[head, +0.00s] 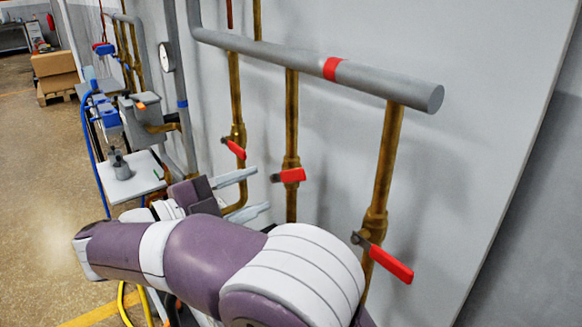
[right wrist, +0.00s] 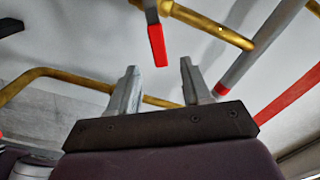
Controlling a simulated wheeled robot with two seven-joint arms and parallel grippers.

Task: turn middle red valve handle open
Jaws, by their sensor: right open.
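The middle red valve handle (head: 293,175) is on the middle brass pipe (head: 291,120) at the wall, with its grip roughly level. My right gripper (head: 262,189) is open and empty, with its two grey fingers just left of this handle in the head view. In the right wrist view a red handle (right wrist: 157,46), which looks like the middle one, hangs in the gap between the open fingertips (right wrist: 158,66). I see no clear contact. My left gripper is not in view.
Another red handle (head: 235,149) is on the pipe to the left, and one (head: 389,264) is lower right, near my arm. A thick grey pipe (head: 300,62) with a red band runs above. A small white table (head: 135,182) stands at left.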

